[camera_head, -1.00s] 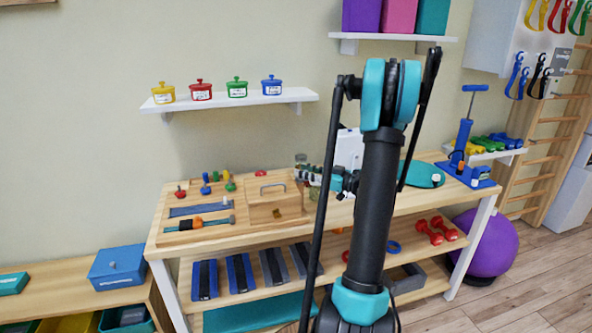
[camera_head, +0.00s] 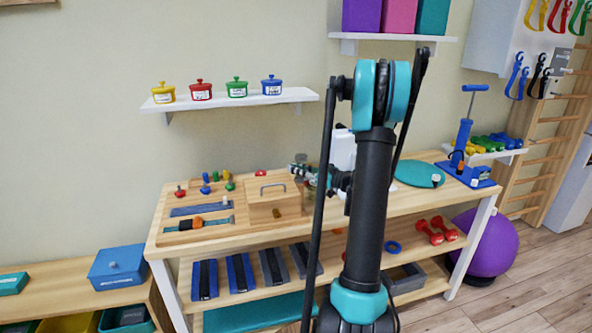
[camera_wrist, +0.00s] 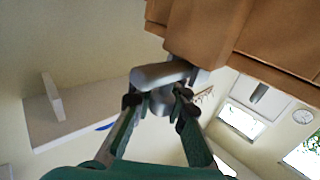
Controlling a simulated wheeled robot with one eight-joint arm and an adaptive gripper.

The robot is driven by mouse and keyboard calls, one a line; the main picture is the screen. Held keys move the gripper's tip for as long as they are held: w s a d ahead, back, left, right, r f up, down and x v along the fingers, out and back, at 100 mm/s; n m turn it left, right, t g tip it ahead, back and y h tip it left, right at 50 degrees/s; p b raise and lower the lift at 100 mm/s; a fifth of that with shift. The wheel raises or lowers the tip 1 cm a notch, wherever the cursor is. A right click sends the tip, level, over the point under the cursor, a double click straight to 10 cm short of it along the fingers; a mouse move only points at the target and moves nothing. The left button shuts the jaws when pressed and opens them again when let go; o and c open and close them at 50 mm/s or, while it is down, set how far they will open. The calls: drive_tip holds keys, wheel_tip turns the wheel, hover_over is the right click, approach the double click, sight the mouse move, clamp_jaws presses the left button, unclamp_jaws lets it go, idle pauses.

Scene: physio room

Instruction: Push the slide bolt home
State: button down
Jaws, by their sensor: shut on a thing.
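A wooden box (camera_head: 262,210) with a grey handle (camera_head: 273,187) on its lid stands on the table in the head view. In the wrist view its wooden side (camera_wrist: 205,35) fills the upper right. The slide bolt seems to be the grey metal cylinder (camera_wrist: 158,75) against the wood there. My gripper (camera_wrist: 158,98) has its fingertips closed on either side of a grey metal part at this cylinder. In the head view my gripper (camera_head: 298,170) is at the box's upper right. The bolt cannot be made out there, and how far it is slid cannot be told.
Coloured pegs (camera_head: 206,183) and an orange and black tool (camera_head: 197,224) lie left of the box. A teal disc (camera_head: 420,174) and a blue pump (camera_head: 463,142) stand at the table's right. A wall shelf (camera_head: 230,102) with small pots hangs above.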

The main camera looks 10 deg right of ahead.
drive_tip(key=shift+a, duration=0.1)
drive_tip(key=a, duration=0.3)
idle(0.3)
drive_tip(key=c, duration=1.6)
unclamp_jaws()
drive_tip(key=shift+a, duration=0.1)
drive_tip(key=shift+o, duration=0.2)
drive_tip(key=v, duration=1.2)
